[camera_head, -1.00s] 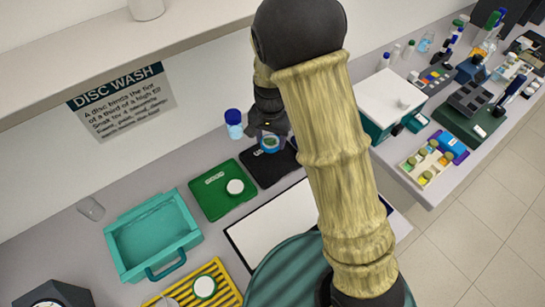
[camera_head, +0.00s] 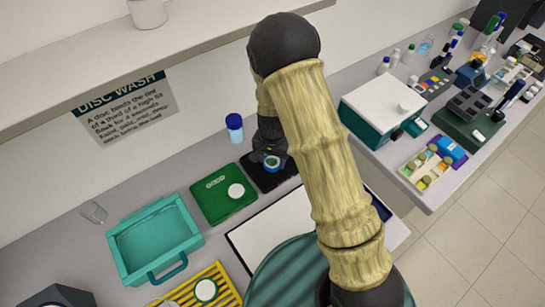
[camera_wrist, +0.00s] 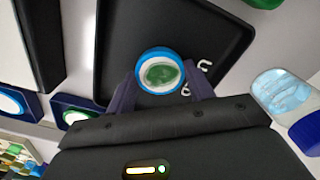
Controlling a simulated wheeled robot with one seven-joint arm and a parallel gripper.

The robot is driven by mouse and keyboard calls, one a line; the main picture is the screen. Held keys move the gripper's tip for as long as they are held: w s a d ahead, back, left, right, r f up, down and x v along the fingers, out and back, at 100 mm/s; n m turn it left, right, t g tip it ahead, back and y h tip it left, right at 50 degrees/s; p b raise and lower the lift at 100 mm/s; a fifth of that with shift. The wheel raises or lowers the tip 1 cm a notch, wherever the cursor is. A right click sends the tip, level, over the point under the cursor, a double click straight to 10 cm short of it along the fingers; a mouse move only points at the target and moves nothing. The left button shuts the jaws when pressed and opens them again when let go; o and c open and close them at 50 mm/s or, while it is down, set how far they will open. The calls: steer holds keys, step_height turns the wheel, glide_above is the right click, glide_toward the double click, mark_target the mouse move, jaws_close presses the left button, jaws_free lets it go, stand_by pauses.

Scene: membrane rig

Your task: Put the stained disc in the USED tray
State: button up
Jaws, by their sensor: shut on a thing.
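The stained disc (camera_wrist: 160,72) has a blue rim, a white ring and a green blotch in the middle. It also shows in the head view (camera_head: 272,163). My gripper (camera_wrist: 160,88) is shut on it, with a dark finger at each side of the rim. The disc is over the black tray (camera_wrist: 215,30), which shows white lettering partly hidden by the disc and a finger. In the head view the black tray (camera_head: 288,181) is partly covered by my gripper and arm. I cannot tell whether the disc touches the tray floor.
A green tray marked GOOD (camera_head: 210,206) with a white disc (camera_head: 236,191) lies left of the black tray. A blue-capped bottle (camera_head: 235,128) stands close behind. A teal basin (camera_head: 125,258), yellow rack (camera_head: 228,293) and white board (camera_head: 262,236) are nearer.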

mark_target(273, 162)
steer(key=shift+f, duration=0.15)
steer(key=o, duration=1)
step_height(273, 162, up, 12)
steer(key=shift+r+b, duration=0.25)
steer(key=shift+b, duration=0.8)
steer(key=shift+d, duration=0.1)
steer(key=s+d+r+n+t, duration=0.1)
steer(key=s+d, duration=0.3)
steer(key=s+d+r+n, duration=0.2)
steer(key=s+d, duration=0.3)
steer(key=s+d+r+n+t, duration=0.1)
steer(key=s+d+r, duration=0.1)
steer(key=s+d, duration=0.2)
steer(key=shift+s+d+r+t, duration=0.2)
steer(key=shift+d+t, duration=0.1)
steer(key=shift+d, duration=0.2)
